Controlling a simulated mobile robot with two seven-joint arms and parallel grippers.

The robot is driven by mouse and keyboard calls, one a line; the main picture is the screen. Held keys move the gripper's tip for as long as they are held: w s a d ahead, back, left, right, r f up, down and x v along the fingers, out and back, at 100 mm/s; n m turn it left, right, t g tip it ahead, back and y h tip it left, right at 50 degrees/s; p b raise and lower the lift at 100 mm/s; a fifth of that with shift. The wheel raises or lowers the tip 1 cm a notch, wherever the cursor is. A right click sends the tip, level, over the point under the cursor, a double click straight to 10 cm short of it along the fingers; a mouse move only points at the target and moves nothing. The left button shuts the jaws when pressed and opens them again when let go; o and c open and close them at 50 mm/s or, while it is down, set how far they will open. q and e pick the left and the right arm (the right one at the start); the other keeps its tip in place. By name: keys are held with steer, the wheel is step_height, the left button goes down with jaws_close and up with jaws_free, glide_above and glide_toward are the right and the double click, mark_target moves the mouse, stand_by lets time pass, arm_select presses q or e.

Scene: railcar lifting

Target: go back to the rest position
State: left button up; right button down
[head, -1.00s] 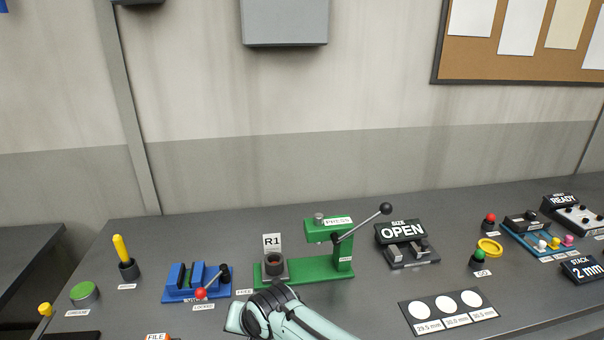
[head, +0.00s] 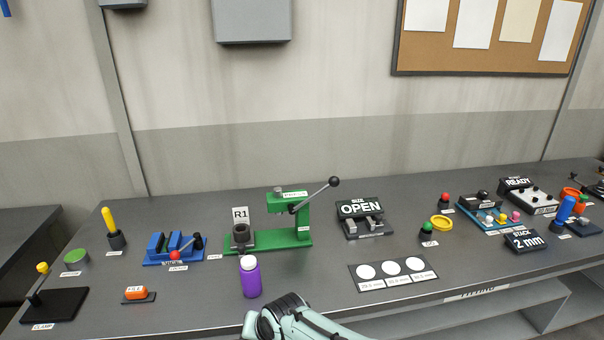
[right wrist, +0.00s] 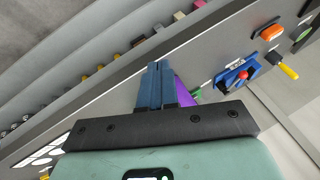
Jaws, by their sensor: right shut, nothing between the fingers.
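My right arm enters at the bottom of the head view, in front of the workbench (head: 200,285); its fingers are out of that view. In the right wrist view my right gripper (right wrist: 155,75) is shut, its two blue-grey fingers together with nothing between them. A purple bottle (head: 251,278) with a pale cap stands upright on the bench, left of and beyond my right arm. Part of it shows behind the fingers in the right wrist view (right wrist: 183,88). My left gripper is not in view.
Bare bench top lies around the bottle.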

steer(key=s+d+f+g, duration=0.15)
steer(key=d+f, duration=0.25)
steer(key=f, duration=0.4)
steer(key=s+d+f+m+h, duration=0.1)
steer(key=s+d+f, duration=0.1)
steer(key=d+f, duration=0.5)
steer(key=s+d+f+g, duration=0.1)
steer(key=s+d+f, duration=0.1)
steer(key=f, duration=0.8)
steer(key=s+d+f+g, duration=0.1)
steer(key=s+d+f, duration=0.1)
steer(key=s+f, duration=0.2)
steer(key=s+d+f+m+g, duration=0.1)
steer(key=s+d+f, duration=0.2)
steer(key=s, duration=0.8)
steer(key=s+d+f+m+g, duration=0.1)
steer(key=s+d+f, duration=0.2)
steer(key=s+f, duration=0.2)
steer(key=s, duration=0.2)
steer(key=shift+s+d+f+y, duration=0.15)
steer(key=shift+s+f+y, duration=0.15)
steer(key=shift+s, duration=0.05)
